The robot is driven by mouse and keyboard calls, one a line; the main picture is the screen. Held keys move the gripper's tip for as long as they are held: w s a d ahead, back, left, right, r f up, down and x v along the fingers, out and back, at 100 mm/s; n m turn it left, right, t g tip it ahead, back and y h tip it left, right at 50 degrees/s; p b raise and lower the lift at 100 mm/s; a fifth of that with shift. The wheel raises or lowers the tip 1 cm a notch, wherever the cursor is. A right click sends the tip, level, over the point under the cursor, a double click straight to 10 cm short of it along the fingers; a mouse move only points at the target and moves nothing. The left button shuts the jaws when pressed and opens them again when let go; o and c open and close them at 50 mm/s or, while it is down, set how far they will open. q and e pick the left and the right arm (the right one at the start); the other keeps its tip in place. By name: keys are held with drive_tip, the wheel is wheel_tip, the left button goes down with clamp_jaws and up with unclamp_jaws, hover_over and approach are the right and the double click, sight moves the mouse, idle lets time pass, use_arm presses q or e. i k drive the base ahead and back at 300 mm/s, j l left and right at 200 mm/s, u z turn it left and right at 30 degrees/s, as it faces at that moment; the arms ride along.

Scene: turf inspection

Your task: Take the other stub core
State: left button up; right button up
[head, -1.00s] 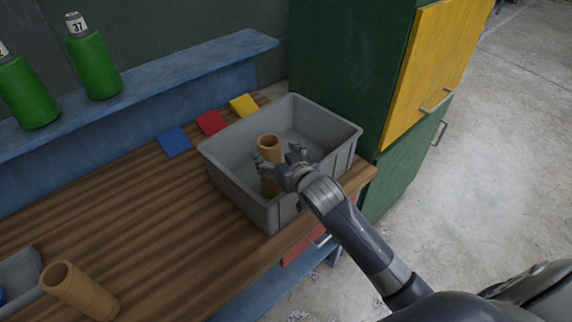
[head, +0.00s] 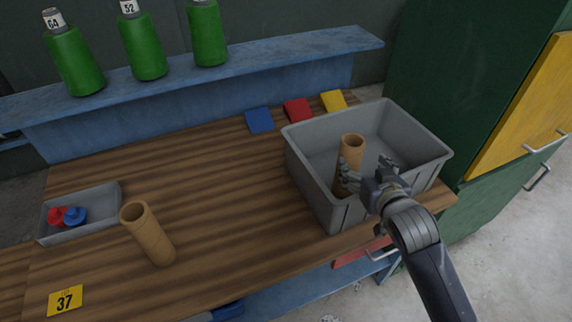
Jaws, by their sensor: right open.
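One stub core (head: 350,152), a tan cardboard tube, stands upright inside the grey bin (head: 300,160) on the right of the bench. My right gripper (head: 366,172) is at the bin's near side, open, its fingers close beside that core; I cannot tell if they touch it. The other stub core (head: 148,234) stands on the bench to the left, leaning a little in the picture, well away from the gripper. My left gripper is not in view.
A shallow grey tray (head: 100,194) holds red and blue pieces (head: 75,216). A yellow card marked 37 (head: 65,300) lies at the front left. Blue, red and yellow squares (head: 297,110) lie behind the bin. The middle bench is clear.

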sight(136, 216)
drive_tip(key=u, duration=1.1)
